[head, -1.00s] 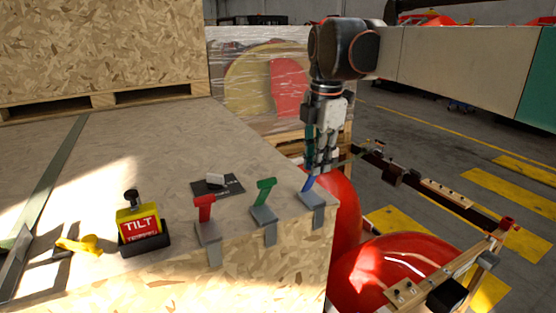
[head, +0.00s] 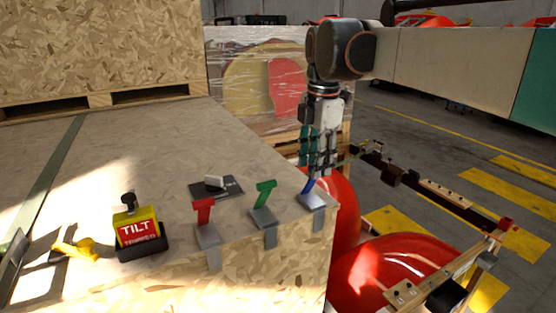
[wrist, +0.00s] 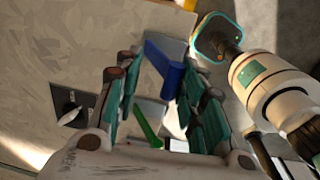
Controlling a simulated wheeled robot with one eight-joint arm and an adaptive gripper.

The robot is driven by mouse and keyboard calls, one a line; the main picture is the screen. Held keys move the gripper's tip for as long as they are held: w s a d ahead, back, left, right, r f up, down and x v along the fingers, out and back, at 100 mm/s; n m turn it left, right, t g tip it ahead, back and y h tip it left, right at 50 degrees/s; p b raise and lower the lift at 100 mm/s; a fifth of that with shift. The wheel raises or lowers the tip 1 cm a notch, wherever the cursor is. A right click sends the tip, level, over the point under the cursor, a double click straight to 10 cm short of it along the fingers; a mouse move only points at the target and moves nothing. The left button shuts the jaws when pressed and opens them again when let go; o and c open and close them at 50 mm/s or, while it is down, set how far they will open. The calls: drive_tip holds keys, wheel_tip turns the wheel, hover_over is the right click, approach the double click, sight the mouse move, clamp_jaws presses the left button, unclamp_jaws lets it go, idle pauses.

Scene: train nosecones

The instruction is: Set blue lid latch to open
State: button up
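The blue lid latch (head: 308,187) stands at the right end of the row on the crate's front edge, its handle tilted up from a grey metal bracket (head: 312,201). My gripper (head: 317,172) points down right at the top of the blue handle. In the wrist view the blue latch (wrist: 165,72) lies between the spread fingers of my gripper (wrist: 160,92), nearer the right finger. The fingers are open, with a gap at the left. I cannot tell whether a finger touches the latch.
A green latch (head: 265,194) and a red latch (head: 203,211) stand to the left on the same edge. A black plate with a white switch (head: 216,184), a yellow TILT indicator (head: 137,230) and a yellow piece (head: 76,248) are on the lid. Red nosecones (head: 385,270) lie right of the crate.

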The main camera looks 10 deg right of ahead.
wheel_tip(320, 180, up, 12)
drive_tip(key=shift+s, duration=0.45)
drive_tip(key=shift+d, duration=0.1)
